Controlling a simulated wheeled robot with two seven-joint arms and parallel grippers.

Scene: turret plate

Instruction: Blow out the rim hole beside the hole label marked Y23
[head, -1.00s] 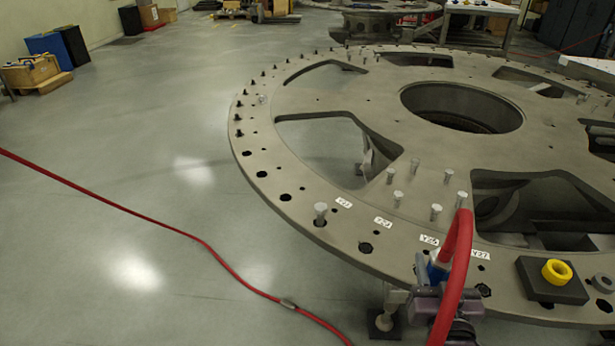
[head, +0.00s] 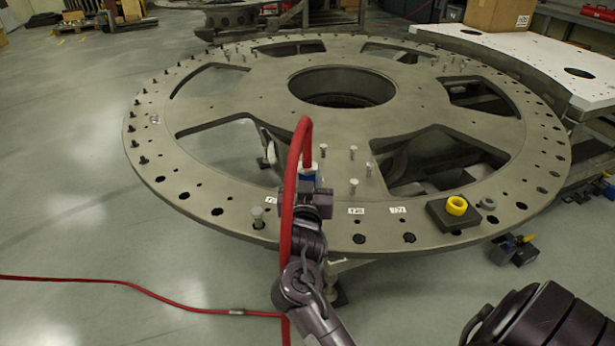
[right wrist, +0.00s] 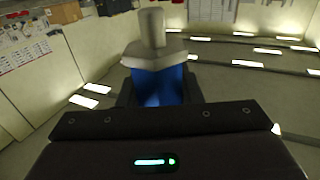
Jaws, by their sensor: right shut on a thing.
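The grey turret plate (head: 230,110) fills the middle of the head view, with holes around its rim. Small white labels lie along the near rim: one at left (head: 271,200), partly hidden, and two to the right (head: 356,211) (head: 398,210). Their print is too small to read surely. Rim holes (head: 359,238) (head: 409,237) lie in front of the right two. My right gripper (head: 308,187) is shut on a blue tool (head: 308,173) with a red hose, above the near rim. In the right wrist view the blue tool (right wrist: 165,88) has a pale nozzle pointing away. My left gripper is out of view.
A bolt (head: 257,213) stands in the rim left of my gripper; several pins (head: 353,152) stand behind it. A dark block (head: 440,215) with a yellow ring (head: 457,205) sits at right. The red hose (head: 130,281) trails on the floor. A white-topped table (head: 500,55) stands at right.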

